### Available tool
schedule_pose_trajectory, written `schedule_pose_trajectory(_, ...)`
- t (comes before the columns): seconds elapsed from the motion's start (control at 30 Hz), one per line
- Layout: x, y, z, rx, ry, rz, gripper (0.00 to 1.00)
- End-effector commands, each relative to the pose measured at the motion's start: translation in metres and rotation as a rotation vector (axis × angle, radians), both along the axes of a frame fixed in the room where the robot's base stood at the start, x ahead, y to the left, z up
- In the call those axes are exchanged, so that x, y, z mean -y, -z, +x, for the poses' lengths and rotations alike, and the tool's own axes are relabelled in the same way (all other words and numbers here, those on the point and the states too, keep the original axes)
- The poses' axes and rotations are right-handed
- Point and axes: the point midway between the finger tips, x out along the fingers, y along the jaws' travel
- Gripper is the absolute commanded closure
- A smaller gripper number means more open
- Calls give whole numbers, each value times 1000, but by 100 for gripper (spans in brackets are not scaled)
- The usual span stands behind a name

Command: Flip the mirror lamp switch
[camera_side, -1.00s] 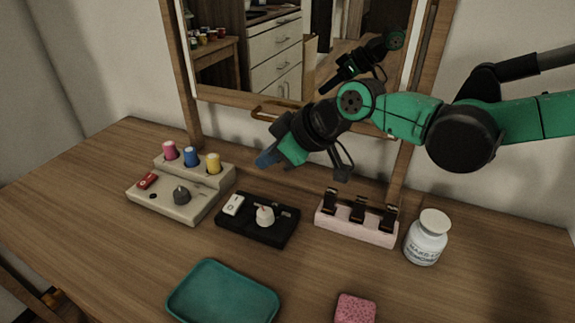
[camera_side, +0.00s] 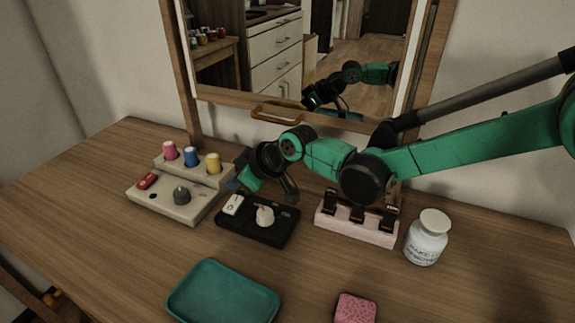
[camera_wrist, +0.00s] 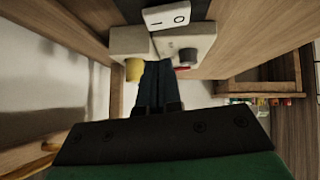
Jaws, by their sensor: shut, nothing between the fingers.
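A black control box (camera_side: 258,232) stands on the wooden desk below the mirror. A white rocker switch (camera_side: 232,204) sits at its left end, and a pale round knob (camera_side: 264,215) is at its middle. In the wrist view the rocker (camera_wrist: 167,16) shows its line and circle marks at the top. My gripper (camera_side: 236,184) is shut and empty, just above and behind the rocker, seemingly apart from it. Its bluish fingers (camera_wrist: 155,84) point toward the rocker in the wrist view. The mirror (camera_side: 340,50) has pale strips down its sides; I cannot tell whether they are lit.
A beige box (camera_side: 170,205) with colored pegs, a red switch and a dark knob stands left of the black box. A pink block with black clips (camera_side: 352,230) and a white jar (camera_side: 427,238) stand right. A teal tray (camera_side: 222,294) and pink sponge (camera_side: 355,309) lie in front.

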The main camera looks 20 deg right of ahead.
Motion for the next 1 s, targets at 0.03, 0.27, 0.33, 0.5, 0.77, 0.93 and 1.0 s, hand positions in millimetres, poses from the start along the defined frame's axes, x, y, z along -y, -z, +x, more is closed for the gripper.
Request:
schedule_pose_trajectory(0.03, 1, 9, 1, 0, 1, 0, 100)
schedule_pose_trajectory(0.27, 4, 29, 2, -1, 1, 1, 100)
schedule_pose_trajectory(0.33, 4, 30, 2, -1, 1, 1, 100)
schedule_pose_trajectory(0.5, 4, 31, 2, -1, 1, 1, 100)
schedule_pose_trajectory(0.77, 7, 36, 5, -40, 4, 38, 100)
schedule_pose_trajectory(0.93, 5, 36, 4, -41, 2, 39, 100)
schedule_pose_trajectory(1.0, 5, 36, 4, -41, 1, 38, 100)
